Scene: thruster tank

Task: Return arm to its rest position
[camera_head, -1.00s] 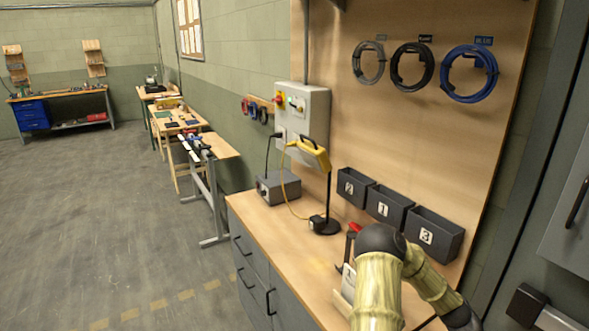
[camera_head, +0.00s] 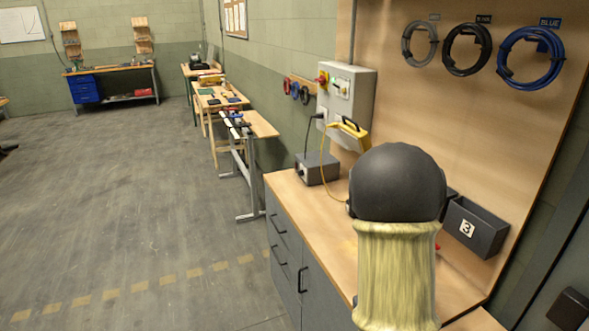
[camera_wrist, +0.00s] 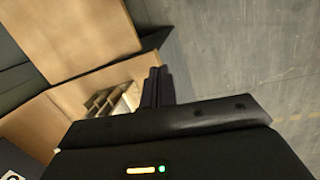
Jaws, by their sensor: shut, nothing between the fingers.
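My arm rises in front of the workbench (camera_head: 318,214) in the head view, its dark rounded joint and pale link hiding part of the bench top and bins. My gripper is out of sight in the head view. In the wrist view my gripper (camera_wrist: 158,84) is shut, its two dark fingers together with nothing between them. Beyond the fingers are a wooden surface, a small slotted wooden holder (camera_wrist: 105,101) and grey floor.
A bin marked 3 (camera_head: 476,227) hangs at right. Cable coils (camera_head: 531,57) hang above. Open floor (camera_head: 130,215) lies left.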

